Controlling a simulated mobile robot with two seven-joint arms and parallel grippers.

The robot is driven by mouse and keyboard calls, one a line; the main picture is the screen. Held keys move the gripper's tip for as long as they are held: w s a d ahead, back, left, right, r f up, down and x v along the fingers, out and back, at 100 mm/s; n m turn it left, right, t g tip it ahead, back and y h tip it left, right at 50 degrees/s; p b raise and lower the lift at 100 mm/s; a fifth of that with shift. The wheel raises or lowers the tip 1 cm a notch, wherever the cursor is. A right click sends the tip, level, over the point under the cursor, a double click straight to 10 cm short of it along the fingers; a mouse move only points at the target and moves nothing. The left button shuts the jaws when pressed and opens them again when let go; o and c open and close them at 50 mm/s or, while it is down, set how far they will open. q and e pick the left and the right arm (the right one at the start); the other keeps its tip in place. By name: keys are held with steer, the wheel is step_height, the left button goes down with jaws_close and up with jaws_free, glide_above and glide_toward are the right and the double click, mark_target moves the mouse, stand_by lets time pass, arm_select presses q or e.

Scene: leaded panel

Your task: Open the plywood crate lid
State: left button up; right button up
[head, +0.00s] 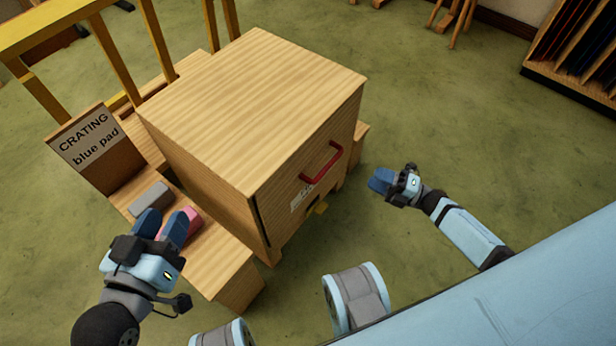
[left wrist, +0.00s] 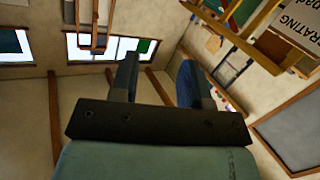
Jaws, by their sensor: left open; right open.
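The plywood crate (head: 250,110) stands in the middle of the head view with its flat top in place. A red handle (head: 322,162) is on its front face, at the right. My left gripper (head: 160,226) is open, left of the crate and above the low wooden bench, with nothing seen between its fingers. It also shows open and empty in the left wrist view (left wrist: 160,82). My right gripper (head: 382,182) is to the right of the crate's front, apart from the red handle; its finger gap is hard to see at this angle.
A low wooden bench (head: 222,262) beside the crate holds a grey block (head: 149,197) and a pink block (head: 180,230). A sign reading "CRATING blue pad" (head: 90,140) stands behind them. A yellow wooden frame (head: 105,45) is at the back left. Green floor at right is clear.

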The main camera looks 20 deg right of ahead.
mark_target(328, 165)
arm_select(q)
steer(key=w+m+b, duration=0.1)
steer(key=b, duration=0.1)
steer(key=w+a+m+t+b, duration=0.1)
steer(key=b, duration=0.1)
steer(key=shift+a+f+h, duration=0.3)
steer(key=shift+f+h, duration=0.05)
steer(key=shift+h, duration=0.05)
arm_select(e)
steer(key=w+a, duration=0.3)
steer(key=w+a+n+g+y, duration=0.1)
steer(key=w+a, duration=0.2)
steer(key=a, duration=0.1)
steer(key=w+a+n, duration=0.1)
steer(key=w+a, duration=0.2)
steer(key=a, duration=0.1)
steer(key=shift+w+f+g, duration=0.1)
steer(key=shift+f+g, duration=0.15)
steer(key=shift+g, duration=0.05)
jaws_close()
